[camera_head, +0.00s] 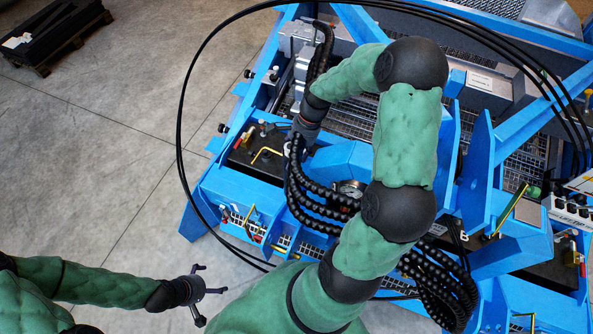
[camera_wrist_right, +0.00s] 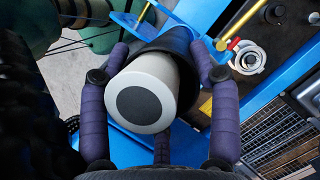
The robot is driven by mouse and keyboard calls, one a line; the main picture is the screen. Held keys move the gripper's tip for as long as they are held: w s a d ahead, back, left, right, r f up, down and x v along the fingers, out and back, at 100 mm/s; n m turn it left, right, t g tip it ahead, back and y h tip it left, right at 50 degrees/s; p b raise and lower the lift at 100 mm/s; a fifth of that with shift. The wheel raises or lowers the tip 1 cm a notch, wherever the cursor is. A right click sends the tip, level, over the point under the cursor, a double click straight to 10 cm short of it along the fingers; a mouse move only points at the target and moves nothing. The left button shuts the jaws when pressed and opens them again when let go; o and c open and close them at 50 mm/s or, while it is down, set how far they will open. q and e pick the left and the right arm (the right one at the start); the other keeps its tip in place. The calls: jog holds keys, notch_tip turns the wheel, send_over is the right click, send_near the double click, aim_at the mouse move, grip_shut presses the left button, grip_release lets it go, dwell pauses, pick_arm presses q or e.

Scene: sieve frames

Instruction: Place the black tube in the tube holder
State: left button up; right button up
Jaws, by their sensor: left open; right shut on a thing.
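My right gripper (camera_wrist_right: 158,62) is closed around the black tube (camera_wrist_right: 180,45) in the right wrist view. The tube's near end shows a pale grey round face with a dark disc in its middle. Purple padded fingers press on it from the left and right, with another finger below. In the head view, my right arm reaches over the blue machine, and its gripper (camera_head: 303,130) is over the machine's left part, mostly hidden by the wrist. My left gripper (camera_head: 207,292) is open and empty over the floor at lower left. I cannot clearly pick out the tube holder.
The blue machine frame (camera_head: 215,195) fills the right side, with mesh panels, black corrugated hoses (camera_head: 310,200) and looping black cables. A silver round fitting (camera_wrist_right: 248,57) and yellow handle (camera_wrist_right: 236,28) are beside the tube. A dark pallet (camera_head: 50,35) stands far left.

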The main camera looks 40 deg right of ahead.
jog(key=shift+d+f+b, duration=0.1)
jog(key=shift+f+b, duration=0.45)
jog(key=shift+f, duration=2.2)
jog(key=shift+r, duration=0.1)
jog(key=o, duration=1.4)
jog(key=p+v, duration=0.2)
jog(key=v, duration=1)
jog(key=shift+p, duration=0.35)
